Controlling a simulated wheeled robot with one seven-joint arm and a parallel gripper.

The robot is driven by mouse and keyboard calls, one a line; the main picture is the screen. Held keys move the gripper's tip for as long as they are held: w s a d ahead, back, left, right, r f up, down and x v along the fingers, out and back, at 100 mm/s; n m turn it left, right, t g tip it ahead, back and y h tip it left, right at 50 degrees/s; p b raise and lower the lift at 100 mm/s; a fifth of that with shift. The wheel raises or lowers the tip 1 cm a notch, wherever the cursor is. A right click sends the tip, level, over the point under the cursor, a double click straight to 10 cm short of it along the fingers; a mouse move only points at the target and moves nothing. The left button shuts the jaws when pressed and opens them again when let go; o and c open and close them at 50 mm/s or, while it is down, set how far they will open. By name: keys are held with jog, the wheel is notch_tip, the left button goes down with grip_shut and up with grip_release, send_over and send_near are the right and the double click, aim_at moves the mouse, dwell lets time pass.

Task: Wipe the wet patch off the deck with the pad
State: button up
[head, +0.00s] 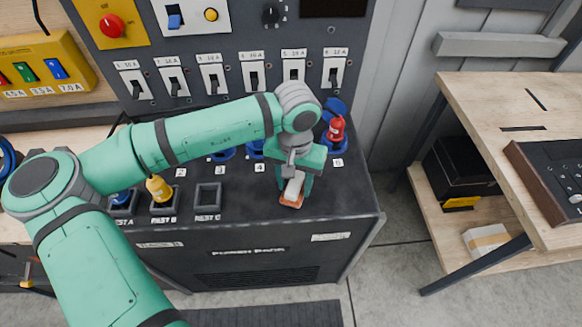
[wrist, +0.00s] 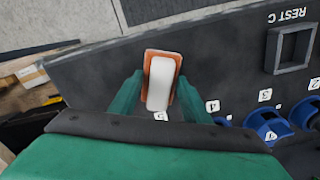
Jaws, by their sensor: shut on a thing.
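The pad, an orange base with a white grip block, shows under my gripper (head: 294,183) in the head view (head: 290,200) and between the fingers in the wrist view (wrist: 160,80). My gripper is shut on the pad's white block. The pad is low over or on the dark deck (head: 255,215), near its front right part; I cannot tell whether it touches. The deck is the black top of the power bank cabinet. I cannot make out the wet patch in either view; the arm and pad hide part of the deck.
A yellow plug (head: 158,188) stands in REST B and a blue one (head: 121,198) in REST A. REST C (head: 208,196) is empty. A switch panel rises behind.

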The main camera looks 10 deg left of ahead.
jog(key=r, duration=0.3)
jog(key=shift+w+d, duration=0.1)
jog(key=shift+d, duration=0.1)
jog(key=shift+a+r, duration=0.25)
jog(key=shift+r, duration=0.5)
jog(key=shift+d+r, duration=0.1)
jog(key=shift+r, duration=1.05)
